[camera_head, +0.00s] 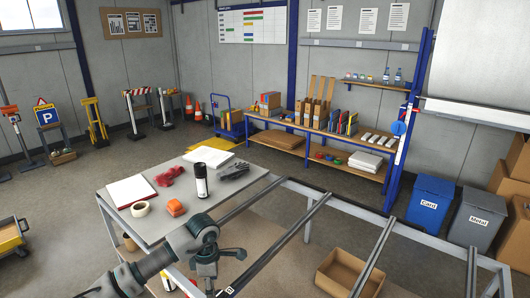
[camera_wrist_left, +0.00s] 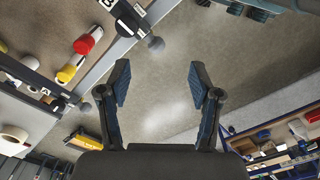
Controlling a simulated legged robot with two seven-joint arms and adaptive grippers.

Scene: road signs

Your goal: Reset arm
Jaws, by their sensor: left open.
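My left arm comes in from the bottom left of the head view. My left gripper (camera_head: 207,270) hangs in front of the near edge of the grey table (camera_head: 108,196), beside the open metal frame. In the left wrist view my left gripper (camera_wrist_left: 158,78) has its two fingers spread wide, with only floor between them. It holds nothing. My right gripper is in neither view.
Frame rails (camera_head: 302,228) extend right. A cardboard box (camera_head: 345,272) sits below them.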

